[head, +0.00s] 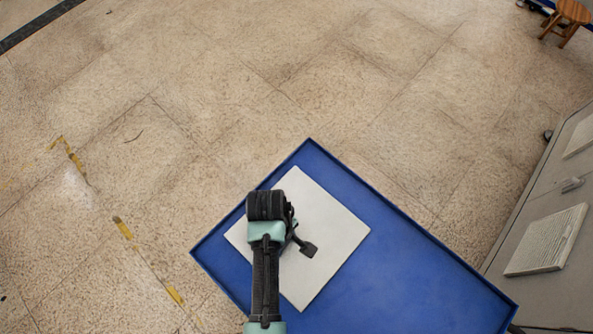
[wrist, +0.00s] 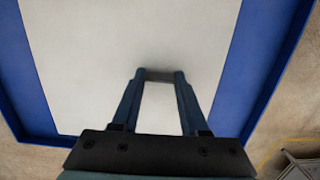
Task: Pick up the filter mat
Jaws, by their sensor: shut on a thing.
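The filter mat (head: 335,235) is a flat, pale grey-white square over the blue tray (head: 420,285). It lies turned at an angle inside the tray's left part. In the wrist view the mat (wrist: 130,40) fills most of the picture, with blue tray floor (wrist: 250,60) on both sides. My gripper (wrist: 160,74) is shut on the mat, its two fingers a little apart with a faint shadow at the tips. My arm hides part of the mat in the head view. I cannot tell whether the mat touches the tray floor.
The tray has a low raised rim. To its right stands a grey cabinet or bench (head: 555,285) with a ribbed light panel (head: 546,240). A wooden stool (head: 567,18) is at the far top right. The tiled floor beyond the tray is mostly clear.

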